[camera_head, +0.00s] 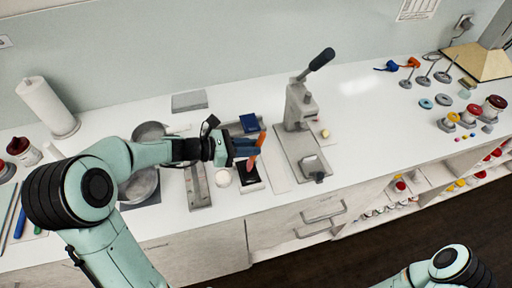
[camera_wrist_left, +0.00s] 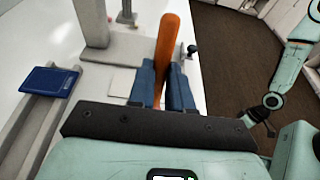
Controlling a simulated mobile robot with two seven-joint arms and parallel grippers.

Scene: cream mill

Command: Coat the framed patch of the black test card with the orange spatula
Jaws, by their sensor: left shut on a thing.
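My left gripper (camera_head: 252,150) is shut on the orange spatula (camera_head: 261,140). It holds the spatula steeply upright above the black test card (camera_head: 249,186). In the left wrist view the orange handle (camera_wrist_left: 167,55) stands between the blue fingers (camera_wrist_left: 163,86). The black card lies on the white counter; the gripper and spatula hide part of it. The spatula's lower end is small here, and I cannot tell if it touches the card. The framed patch is too small to read clearly. My right arm shows in the left wrist view, with its dark end (camera_wrist_left: 262,117) too small to judge.
A lever press (camera_head: 299,108) stands right of the card. A small white round pot (camera_head: 223,178) and a grey tray (camera_head: 197,186) are to its left. A paper roll (camera_head: 50,108) stands far left. The counter behind the press is clear.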

